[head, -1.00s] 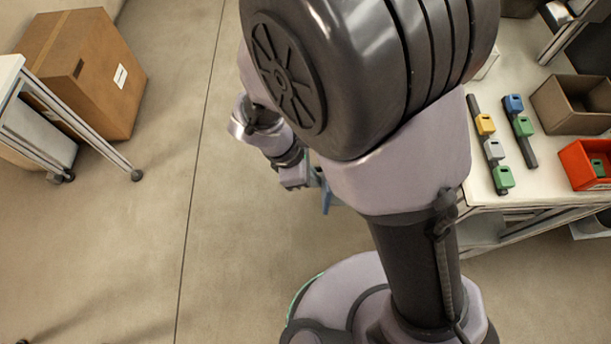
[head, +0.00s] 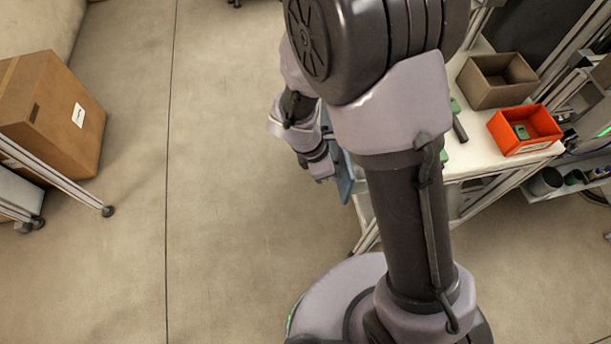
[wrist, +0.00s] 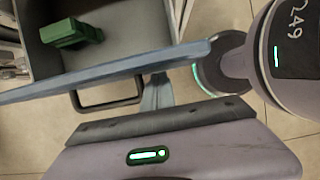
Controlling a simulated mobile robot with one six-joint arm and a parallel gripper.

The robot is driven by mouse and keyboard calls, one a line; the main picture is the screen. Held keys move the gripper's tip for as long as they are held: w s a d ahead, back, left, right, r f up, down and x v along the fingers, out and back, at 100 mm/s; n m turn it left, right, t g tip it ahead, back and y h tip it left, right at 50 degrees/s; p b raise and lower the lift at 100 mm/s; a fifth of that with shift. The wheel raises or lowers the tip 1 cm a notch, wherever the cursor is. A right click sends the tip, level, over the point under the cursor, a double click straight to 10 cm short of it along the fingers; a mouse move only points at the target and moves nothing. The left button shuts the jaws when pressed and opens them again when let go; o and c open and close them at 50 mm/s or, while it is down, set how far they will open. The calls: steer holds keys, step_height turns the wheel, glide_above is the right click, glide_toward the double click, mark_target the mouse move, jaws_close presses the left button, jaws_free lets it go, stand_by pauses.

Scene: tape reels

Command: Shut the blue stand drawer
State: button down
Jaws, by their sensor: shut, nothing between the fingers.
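The blue stand drawer shows in the wrist view as a long blue front panel (wrist: 110,78) with a dark loop handle on its near side. The drawer is open; its grey inside is visible, with a green block (wrist: 72,32) in it. In the head view a small part of the blue panel (head: 346,182) shows beside the white table. My gripper (head: 326,172) is shut and empty, just left of that panel in the head view. In the wrist view its body lies below the handle. I cannot tell whether it touches the drawer. My arm hides most of the stand in the head view.
A white table (head: 466,162) at right holds a brown bin (head: 497,95) and a red bin (head: 510,146) with a green piece inside. A cardboard box (head: 45,115) stands at left by another table's metal leg. The floor (head: 230,220) between is clear.

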steer(key=w+d, duration=0.1)
steer(key=d, duration=0.3)
steer(key=w+d, duration=0.1)
steer(key=d, duration=0.3)
steer(key=w+d, duration=0.1)
steer(key=d, duration=0.3)
steer(key=shift+w+d, duration=0.1)
steer(key=shift+d, duration=0.3)
steer(key=shift+a+p, duration=0.1)
steer(key=shift+p, duration=0.2)
